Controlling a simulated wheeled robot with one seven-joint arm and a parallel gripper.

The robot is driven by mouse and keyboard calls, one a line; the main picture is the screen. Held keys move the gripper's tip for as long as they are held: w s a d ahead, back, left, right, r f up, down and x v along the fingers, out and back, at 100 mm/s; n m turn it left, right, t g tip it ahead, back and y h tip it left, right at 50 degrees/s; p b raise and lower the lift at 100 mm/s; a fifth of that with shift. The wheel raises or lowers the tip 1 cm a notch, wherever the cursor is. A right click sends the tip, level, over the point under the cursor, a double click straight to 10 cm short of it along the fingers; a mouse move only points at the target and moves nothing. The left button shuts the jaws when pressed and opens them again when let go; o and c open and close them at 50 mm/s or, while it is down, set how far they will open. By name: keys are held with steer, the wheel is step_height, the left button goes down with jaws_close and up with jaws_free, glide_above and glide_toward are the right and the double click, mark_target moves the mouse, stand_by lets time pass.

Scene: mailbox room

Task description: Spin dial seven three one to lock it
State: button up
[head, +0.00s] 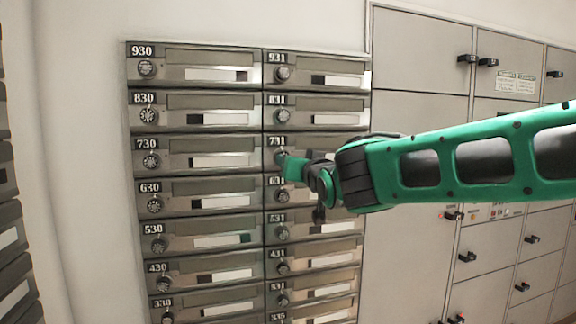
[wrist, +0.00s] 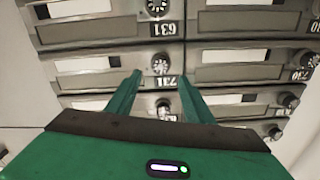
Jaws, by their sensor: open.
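The 731 mailbox door (head: 330,146) is in the right column of the mailbox bank, level with 730. Its round dial (wrist: 160,64) shows in the wrist view, which is upside down, just above the 731 label and just beyond the fingertips. My gripper (wrist: 160,79) is open, with one green finger on each side of the dial's line. I cannot tell whether either finger touches the dial. In the head view my gripper (head: 284,160) covers most of the 731 dial. The dial's exact setting is too small to read.
Dial 631 (wrist: 157,7) and dial 831 (wrist: 164,108) sit close by in the same column. The left column holds similar boxes, such as 730 (head: 151,161). Large grey lockers (head: 420,50) with black handles stand to the right.

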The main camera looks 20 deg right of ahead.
steer(key=shift+s, duration=1.25)
steer(key=shift+d+f, duration=0.1)
steer(key=s+d+f+m+g+h, duration=0.1)
steer(key=s+d+f+g+h, duration=0.1)
steer(key=s+d+f+g, duration=0.55)
steer(key=s+d+f+m+g+h, duration=0.1)
steer(key=s+d+f+g, duration=0.1)
steer(key=s+d+f, duration=0.9)
steer(key=s+f+m+g+y, duration=0.1)
steer(key=s+f+g, duration=0.3)
steer(key=s+f, duration=0.3)
steer(key=s+a+f+m+g+y, duration=0.1)
steer(key=s+f+g, duration=0.3)
steer(key=s, duration=0.9)
step_height(320, 180, down, 4)
steer(key=shift+s+r+g+y, duration=0.15)
steer(key=shift+r+g+y, duration=0.15)
steer(key=shift+y, duration=0.3)
steer(key=shift+a, duration=0.1)
